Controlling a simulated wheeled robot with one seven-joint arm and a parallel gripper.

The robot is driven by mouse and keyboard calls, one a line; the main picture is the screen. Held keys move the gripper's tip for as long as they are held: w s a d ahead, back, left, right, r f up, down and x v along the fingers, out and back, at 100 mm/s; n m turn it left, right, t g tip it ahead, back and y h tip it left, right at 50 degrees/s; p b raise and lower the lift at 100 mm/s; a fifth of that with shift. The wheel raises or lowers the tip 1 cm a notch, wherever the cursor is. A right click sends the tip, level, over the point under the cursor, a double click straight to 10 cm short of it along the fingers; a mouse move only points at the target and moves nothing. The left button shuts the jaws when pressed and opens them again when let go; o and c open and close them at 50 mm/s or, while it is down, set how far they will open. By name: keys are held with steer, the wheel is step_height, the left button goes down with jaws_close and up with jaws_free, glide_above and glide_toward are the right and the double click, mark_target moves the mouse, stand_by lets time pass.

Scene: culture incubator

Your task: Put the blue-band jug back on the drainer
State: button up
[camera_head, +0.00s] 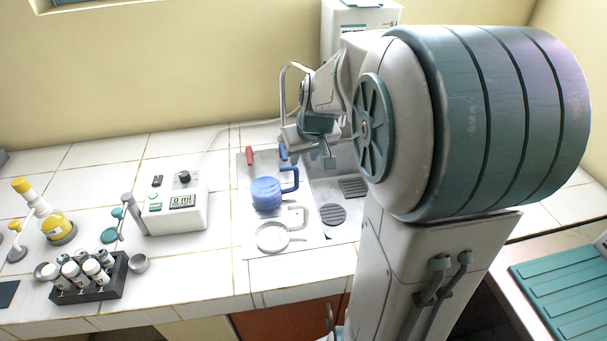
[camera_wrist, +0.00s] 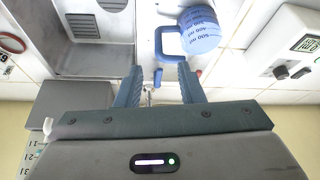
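The blue jug (camera_head: 267,194) stands upright on the drainer (camera_head: 250,225) beside the sink, with its blue handle toward the basin.
A pale jug (camera_head: 271,237) stands in front of the blue one. A tap (camera_head: 284,85) with red and blue levers is behind. The sink basin (camera_head: 325,192) is partly hidden by my arm. A white meter box (camera_head: 176,207) and a tube rack (camera_head: 90,280) are left.

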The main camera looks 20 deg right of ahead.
steer(key=s+a, duration=0.4)
steer(key=s, duration=0.5)
steer(key=s+a+g, duration=0.1)
steer(key=s+a, duration=0.3)
steer(key=s, duration=0.6)
steer(key=shift+a+r+g, duration=0.15)
steer(key=shift+r+g, duration=0.15)
